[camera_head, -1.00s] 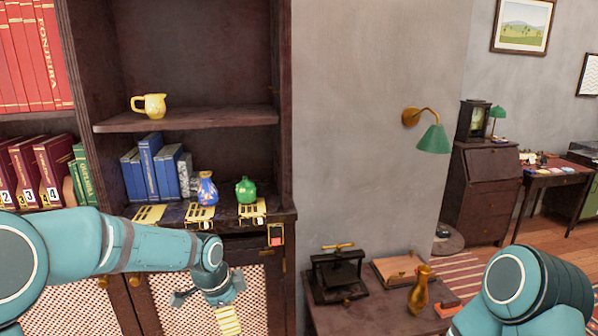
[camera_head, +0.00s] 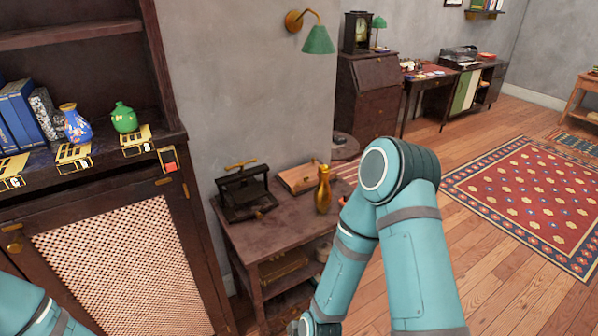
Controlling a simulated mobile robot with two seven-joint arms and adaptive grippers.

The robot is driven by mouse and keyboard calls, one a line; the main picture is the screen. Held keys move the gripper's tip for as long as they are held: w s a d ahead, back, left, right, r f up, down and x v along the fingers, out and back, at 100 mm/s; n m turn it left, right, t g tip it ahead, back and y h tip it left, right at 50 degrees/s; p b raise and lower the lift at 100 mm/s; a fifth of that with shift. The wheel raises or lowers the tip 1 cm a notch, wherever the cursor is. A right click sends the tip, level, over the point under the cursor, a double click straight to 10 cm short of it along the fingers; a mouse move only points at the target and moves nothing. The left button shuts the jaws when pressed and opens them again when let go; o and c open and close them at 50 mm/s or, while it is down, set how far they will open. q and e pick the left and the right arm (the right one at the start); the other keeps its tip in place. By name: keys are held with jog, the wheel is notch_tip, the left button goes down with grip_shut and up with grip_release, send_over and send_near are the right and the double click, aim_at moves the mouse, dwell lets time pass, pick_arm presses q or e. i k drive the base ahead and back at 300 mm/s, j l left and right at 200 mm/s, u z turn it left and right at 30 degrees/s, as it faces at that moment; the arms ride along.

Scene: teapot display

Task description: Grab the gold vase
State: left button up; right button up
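The gold vase (camera_head: 323,190) stands upright on a small dark wooden table (camera_head: 250,232), near its right side. My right arm is in the foreground, bent just right of and in front of the vase, with no visible contact. Its lower end runs off the bottom of the view, and its gripper fingers do not show. Only a piece of my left arm shows at the lower left corner, and its gripper is out of view.
A black press-like device (camera_head: 243,192) and a tan flat case (camera_head: 299,178) share the table. A dark cabinet (camera_head: 110,260) stands at left, with a blue vase (camera_head: 75,124) and a green vase (camera_head: 124,117) on its shelf. Open wooden floor (camera_head: 490,270) lies at right.

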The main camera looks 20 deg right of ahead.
aim_at(323, 196)
jog(key=i+l+u, duration=0.2)
jog(key=i+l, duration=0.8)
jog(key=i, duration=0.05)
